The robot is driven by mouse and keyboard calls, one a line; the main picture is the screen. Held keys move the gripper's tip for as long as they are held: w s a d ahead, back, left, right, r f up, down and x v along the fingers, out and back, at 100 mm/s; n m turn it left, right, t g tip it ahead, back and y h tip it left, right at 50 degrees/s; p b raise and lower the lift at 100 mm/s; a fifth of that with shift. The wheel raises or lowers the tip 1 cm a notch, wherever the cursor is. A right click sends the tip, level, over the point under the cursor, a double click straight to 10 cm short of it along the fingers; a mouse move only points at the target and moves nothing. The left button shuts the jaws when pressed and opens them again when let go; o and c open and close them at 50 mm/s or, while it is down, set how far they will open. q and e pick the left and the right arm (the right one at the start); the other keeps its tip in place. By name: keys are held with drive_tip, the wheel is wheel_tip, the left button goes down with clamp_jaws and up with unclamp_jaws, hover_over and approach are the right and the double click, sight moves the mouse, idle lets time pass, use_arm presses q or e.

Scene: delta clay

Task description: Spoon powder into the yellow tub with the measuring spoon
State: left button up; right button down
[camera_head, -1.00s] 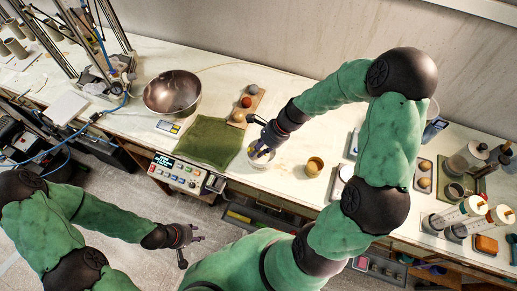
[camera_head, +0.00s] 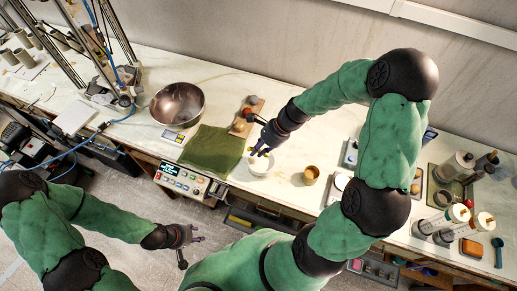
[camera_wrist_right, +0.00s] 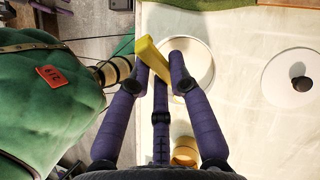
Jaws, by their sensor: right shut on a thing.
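My right gripper (camera_head: 264,149) is over the back edge of a white bowl (camera_head: 261,165) on the bench. It is shut on a yellow measuring spoon, whose yellow handle (camera_wrist_right: 151,57) shows between the fingers in the right wrist view. The spoon's scoop end and any powder on it cannot be made out. The white bowl also shows behind the fingers there (camera_wrist_right: 203,66). The small yellow tub (camera_head: 310,175) stands upright to the right of the bowl; it is partly hidden by a finger in the wrist view (camera_wrist_right: 184,148). My left gripper (camera_head: 190,248) is open and empty, low before the bench.
A green cloth (camera_head: 212,150) lies left of the white bowl, with a metal bowl (camera_head: 177,103) behind it. A wooden board (camera_head: 250,115) with several small balls is behind the gripper. Syringes (camera_head: 442,219) and jars stand at the right.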

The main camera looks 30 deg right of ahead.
drive_tip(key=shift+r, duration=0.2)
idle(0.4)
drive_tip(key=s+d+f+n+g+h, duration=0.1)
drive_tip(key=s+d+n+g, duration=0.3)
drive_tip(key=s+d+n, duration=0.6)
drive_tip(key=s+d+h, duration=0.1)
drive_tip(key=s+d, duration=0.1)
drive_tip(key=s, duration=0.3)
drive_tip(key=shift+s+d+f+n+h, duration=0.3)
drive_tip(key=shift+d+h, duration=0.05)
drive_tip(key=shift+h, duration=0.05)
drive_tip(key=shift+s, duration=0.1)
